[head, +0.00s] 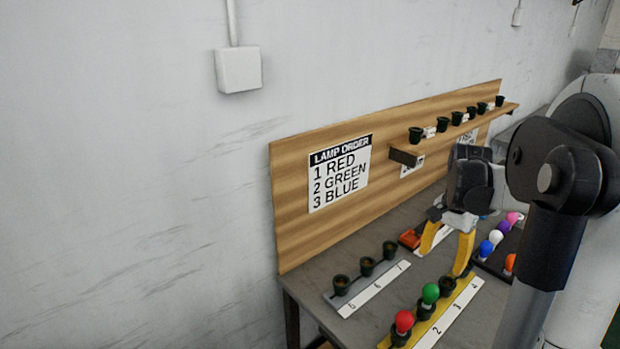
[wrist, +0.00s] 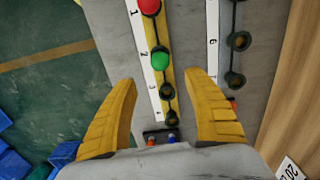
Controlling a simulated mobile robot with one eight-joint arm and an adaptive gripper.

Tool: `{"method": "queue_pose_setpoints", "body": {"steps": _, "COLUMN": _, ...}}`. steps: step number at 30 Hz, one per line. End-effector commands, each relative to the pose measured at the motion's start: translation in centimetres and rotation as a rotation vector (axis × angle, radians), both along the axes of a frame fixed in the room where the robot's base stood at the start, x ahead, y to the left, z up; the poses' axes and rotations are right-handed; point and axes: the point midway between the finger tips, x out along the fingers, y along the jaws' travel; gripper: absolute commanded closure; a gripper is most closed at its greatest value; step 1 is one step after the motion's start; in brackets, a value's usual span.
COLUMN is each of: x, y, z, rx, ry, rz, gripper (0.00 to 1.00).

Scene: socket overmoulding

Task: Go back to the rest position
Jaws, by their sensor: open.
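My gripper (head: 442,262) has its two yellow fingers spread and empty above the lamp strip. In the wrist view my gripper (wrist: 161,80) shows both fingers apart with nothing held between them. The yellow strip with a numbered white label (head: 455,312) carries a red lamp (head: 403,320) in socket 1 and a green lamp (head: 431,293) in socket 2. In the wrist view, socket 3 (wrist: 167,91) and socket 4 (wrist: 171,118) look empty, between and below the fingertips. No contact with the gripper shows.
A grey strip with empty sockets 5 to 7 (head: 367,267) lies beside it. A dark tray holds coloured lamps, including a blue one (head: 486,248). A wooden backboard (head: 290,215) bears the lamp-order sign (head: 340,171) and a shelf of several sockets (head: 457,118).

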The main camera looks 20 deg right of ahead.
Motion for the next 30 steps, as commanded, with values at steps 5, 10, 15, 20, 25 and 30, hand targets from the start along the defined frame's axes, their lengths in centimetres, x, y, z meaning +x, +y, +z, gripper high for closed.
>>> {"method": "queue_pose_setpoints", "body": {"steps": 5, "x": 0.2, "y": 0.6, "z": 0.3, "rx": -0.006, "ry": -0.007, "rz": 0.020, "gripper": 0.40}}
{"method": "queue_pose_setpoints", "body": {"steps": 10, "x": 1.3, "y": 5.6, "z": 2.3, "rx": -0.054, "ry": -0.062, "rz": 0.179, "gripper": 0.40}}
{"method": "queue_pose_setpoints", "body": {"steps": 15, "x": 1.8, "y": 13.6, "z": 4.6, "rx": -0.137, "ry": -0.163, "rz": 0.448, "gripper": 0.40}}
{"method": "queue_pose_setpoints", "body": {"steps": 20, "x": 1.0, "y": 20.6, "z": 5.8, "rx": -0.215, "ry": -0.267, "rz": 0.699, "gripper": 0.40}}
{"method": "queue_pose_setpoints", "body": {"steps": 25, "x": -0.9, "y": 27.1, "z": 5.9, "rx": -0.295, "ry": -0.381, "rz": 0.955, "gripper": 0.40}}
{"method": "queue_pose_setpoints", "body": {"steps": 30, "x": -2.8, "y": 31.4, "z": 5.4, "rx": -0.359, "ry": -0.476, "rz": 1.145, "gripper": 0.40}}
